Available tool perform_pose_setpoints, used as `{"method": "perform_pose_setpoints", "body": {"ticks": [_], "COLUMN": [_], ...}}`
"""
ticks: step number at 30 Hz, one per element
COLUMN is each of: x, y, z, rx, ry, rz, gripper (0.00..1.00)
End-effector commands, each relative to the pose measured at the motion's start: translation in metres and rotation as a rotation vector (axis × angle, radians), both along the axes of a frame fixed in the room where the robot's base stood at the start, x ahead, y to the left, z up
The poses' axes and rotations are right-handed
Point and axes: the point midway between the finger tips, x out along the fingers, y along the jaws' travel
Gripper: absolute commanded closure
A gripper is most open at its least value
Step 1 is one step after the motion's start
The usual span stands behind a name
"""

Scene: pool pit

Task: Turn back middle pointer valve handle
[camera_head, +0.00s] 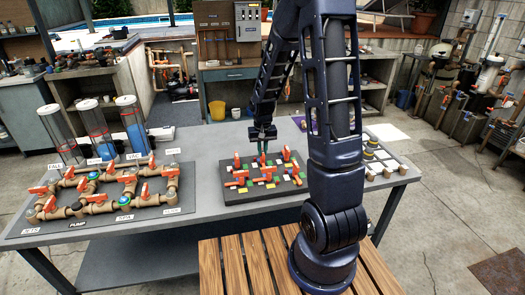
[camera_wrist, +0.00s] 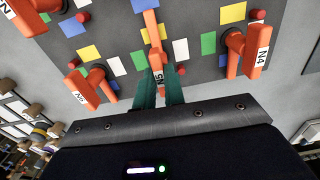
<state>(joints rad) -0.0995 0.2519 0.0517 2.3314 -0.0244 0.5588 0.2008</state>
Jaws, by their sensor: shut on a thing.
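The dark board (camera_head: 240,195) on the grey table carries several orange pointer valve handles among coloured tiles. My gripper (camera_head: 264,150) reaches down over the back middle of the board. In the wrist view, the teal fingers of my gripper (camera_wrist: 161,72) are shut on the back middle pointer handle (camera_wrist: 153,30), an orange lever with a white label between the fingers. Its lower end is partly hidden by the fingers. Another orange handle (camera_wrist: 82,90) lies to the left, and one labelled N4 (camera_wrist: 252,50) lies to the right, both clear of the fingers.
A pipe manifold (camera_head: 110,195) with orange valve levers and three clear tubes (camera_head: 95,130) stand on the table's left. A tray of round pieces (camera_head: 378,160) is at the right, behind my arm. Bare table lies left of the board.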

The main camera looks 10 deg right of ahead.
Motion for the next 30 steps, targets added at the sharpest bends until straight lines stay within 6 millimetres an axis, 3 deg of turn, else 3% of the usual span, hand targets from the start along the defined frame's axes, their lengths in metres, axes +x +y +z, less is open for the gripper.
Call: {"method": "perform_pose_setpoints", "body": {"ticks": [30], "x": [0.0005], "y": [0.0005], "z": [0.0003], "rx": [0.001], "ry": [-0.001], "rz": [-0.962], "gripper": [1.0]}}
